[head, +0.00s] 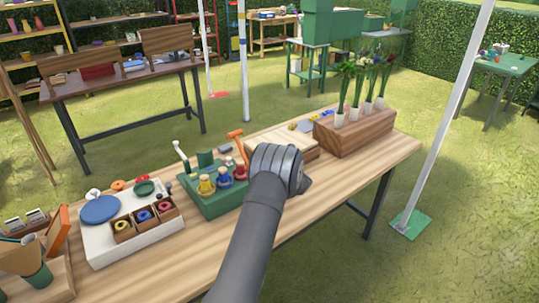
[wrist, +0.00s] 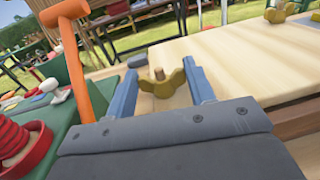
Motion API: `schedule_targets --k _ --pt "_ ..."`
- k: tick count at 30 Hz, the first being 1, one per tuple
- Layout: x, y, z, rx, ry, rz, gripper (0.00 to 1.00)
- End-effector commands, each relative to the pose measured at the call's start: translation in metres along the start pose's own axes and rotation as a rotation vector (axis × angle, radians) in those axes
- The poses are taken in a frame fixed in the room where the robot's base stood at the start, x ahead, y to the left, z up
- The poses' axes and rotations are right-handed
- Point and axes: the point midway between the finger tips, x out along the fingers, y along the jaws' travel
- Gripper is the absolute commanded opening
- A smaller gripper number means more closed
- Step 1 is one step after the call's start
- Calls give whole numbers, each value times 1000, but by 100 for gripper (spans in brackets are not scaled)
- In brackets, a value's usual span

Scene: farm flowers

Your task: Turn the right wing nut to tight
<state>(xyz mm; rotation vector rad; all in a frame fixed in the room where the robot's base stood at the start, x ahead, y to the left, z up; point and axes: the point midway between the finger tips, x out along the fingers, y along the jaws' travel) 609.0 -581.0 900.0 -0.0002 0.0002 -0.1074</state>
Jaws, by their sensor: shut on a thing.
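My gripper (wrist: 161,82) has two blue fingers, one on each side of a brass wing nut (wrist: 162,84), and is shut on it. The nut sits on a threaded stud at the near edge of a pale wooden board (wrist: 235,58). A second wing nut (wrist: 280,12) shows farther back at the right on the same board. In the head view the board (head: 268,139) is partly behind my dark arm, which hides the fingers and the held nut. How tight the nut is cannot be told.
An orange-handled tool (wrist: 75,60) stands close left of the fingers. A green tray (head: 208,203) with coloured spools is left of my arm. A wooden flower box (head: 355,133) stands right of the board. The table's front right (head: 330,190) is clear.

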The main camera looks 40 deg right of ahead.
Motion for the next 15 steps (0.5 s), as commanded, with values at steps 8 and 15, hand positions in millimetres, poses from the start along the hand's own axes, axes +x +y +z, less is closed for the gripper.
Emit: schedule_targets --k 8,15 --pt "1 5 0 2 1 -167 26" --pt "1 7 0 2 1 -315 26"
